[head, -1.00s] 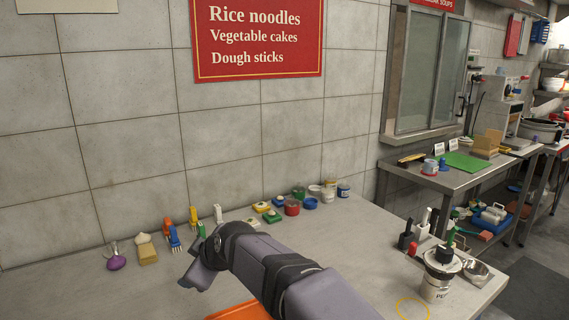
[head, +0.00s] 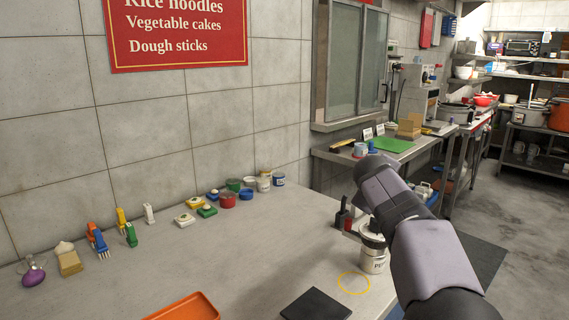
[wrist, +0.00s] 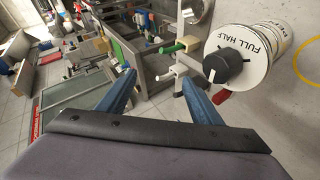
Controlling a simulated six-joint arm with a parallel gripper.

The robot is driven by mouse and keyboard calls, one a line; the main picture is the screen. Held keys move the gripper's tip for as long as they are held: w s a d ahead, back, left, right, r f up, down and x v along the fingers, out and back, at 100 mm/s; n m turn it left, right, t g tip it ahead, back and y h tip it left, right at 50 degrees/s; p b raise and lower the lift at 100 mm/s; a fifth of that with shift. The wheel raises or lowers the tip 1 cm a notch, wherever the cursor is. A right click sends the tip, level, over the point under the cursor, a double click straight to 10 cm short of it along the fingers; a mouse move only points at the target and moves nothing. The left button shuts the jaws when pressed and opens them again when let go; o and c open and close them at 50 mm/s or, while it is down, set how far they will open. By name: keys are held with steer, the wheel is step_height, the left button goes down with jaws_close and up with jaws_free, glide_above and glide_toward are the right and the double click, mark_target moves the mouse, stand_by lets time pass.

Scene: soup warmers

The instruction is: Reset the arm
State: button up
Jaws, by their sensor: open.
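My gripper (wrist: 163,98) shows in the wrist view with its two blue fingers spread apart and nothing between them. In the head view my arm reaches up at the right, over the table's right end, and the fingers are hidden behind my own arm. A white soup warmer (head: 374,258) with a dark knob stands at the table's right edge, just left of my arm. In the wrist view its lid (wrist: 238,62) reads "FULL HALF" and lies to the right of my fingers, apart from them.
The table (head: 250,262) holds an orange tray (head: 186,308), a black pad (head: 315,305) and a yellow ring (head: 354,283). Colourful clips, tubs and jars line the wall. A steel side table with a green board (head: 393,144) stands beyond. The table's middle is clear.

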steer(key=s+d+f+m+g+h, duration=0.2)
steer(key=s+d, duration=0.2)
steer(key=d, duration=0.5)
steer(key=s+f+m+g+p, duration=0.2)
steer(key=s+f+g+p, duration=0.15)
steer(key=s+f, duration=0.75)
steer(key=s+a+f+m+g+y+p, duration=0.1)
steer(key=s+a+f+g+y+p, duration=0.1)
steer(key=s+a+f, duration=0.5)
steer(key=s+a+m+g+y+p, duration=0.15)
steer(key=s+a, duration=0.35)
steer(key=s, duration=0.6)
steer(key=s+a+f+m+g+y+p, duration=0.2)
steer(key=s+a+f+y, duration=0.15)
steer(key=s+a, duration=0.35)
step_height(320, 180, up, 17)
steer(key=s+p, duration=0.2)
steer(key=p, duration=1.5)
steer(key=shift+d, duration=0.35)
steer(key=shift+s, duration=0.1)
